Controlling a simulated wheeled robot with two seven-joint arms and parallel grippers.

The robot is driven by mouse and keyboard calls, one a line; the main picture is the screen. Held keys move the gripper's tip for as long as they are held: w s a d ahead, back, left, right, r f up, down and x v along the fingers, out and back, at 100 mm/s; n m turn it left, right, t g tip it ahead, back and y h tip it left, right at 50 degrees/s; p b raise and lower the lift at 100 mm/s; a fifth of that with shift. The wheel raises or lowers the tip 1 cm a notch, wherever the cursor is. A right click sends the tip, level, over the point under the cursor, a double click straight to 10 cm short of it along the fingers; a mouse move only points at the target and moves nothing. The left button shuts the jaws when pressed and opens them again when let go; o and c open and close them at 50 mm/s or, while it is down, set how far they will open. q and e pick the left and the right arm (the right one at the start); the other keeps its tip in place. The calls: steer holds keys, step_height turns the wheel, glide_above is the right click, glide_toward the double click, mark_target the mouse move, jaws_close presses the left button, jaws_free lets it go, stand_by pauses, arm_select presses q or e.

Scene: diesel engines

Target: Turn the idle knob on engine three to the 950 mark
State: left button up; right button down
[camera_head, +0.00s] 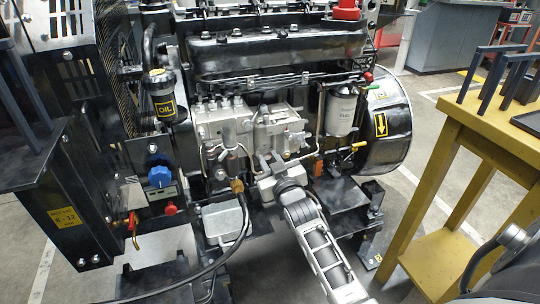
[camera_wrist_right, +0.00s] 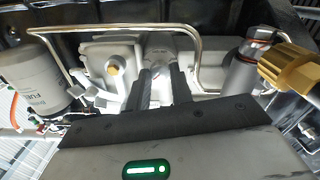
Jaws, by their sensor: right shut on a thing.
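My right gripper (camera_head: 262,162) reaches in from the lower right to the grey pump (camera_head: 235,125) on the engine's side. In the right wrist view its two dark fingers (camera_wrist_right: 163,88) are shut on a small grey part of the pump (camera_wrist_right: 158,48), which I take for the idle knob. The fingers and wrist hide most of it in the head view. No scale or 950 mark can be read in either view. A blue knob (camera_head: 159,177) sits on a small panel at the left, apart from the gripper. My left gripper is out of view.
A metal pipe (camera_wrist_right: 198,62) bends close around the fingers. A brass fitting (camera_wrist_right: 290,72) is at the right of the wrist view, and a white fuel filter (camera_head: 341,110) stands beside the pump. A yellow table (camera_head: 460,120) stands at the right.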

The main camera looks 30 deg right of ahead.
steer(key=shift+m+p, duration=0.3)
steer(key=shift+m, duration=0.3)
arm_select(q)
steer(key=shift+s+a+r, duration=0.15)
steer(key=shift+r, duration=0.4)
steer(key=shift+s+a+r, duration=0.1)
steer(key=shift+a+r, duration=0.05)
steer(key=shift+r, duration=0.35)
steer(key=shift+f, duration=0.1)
arm_select(e)
steer(key=c, duration=1.2)
jaws_free()
steer(key=shift+c, duration=0.2)
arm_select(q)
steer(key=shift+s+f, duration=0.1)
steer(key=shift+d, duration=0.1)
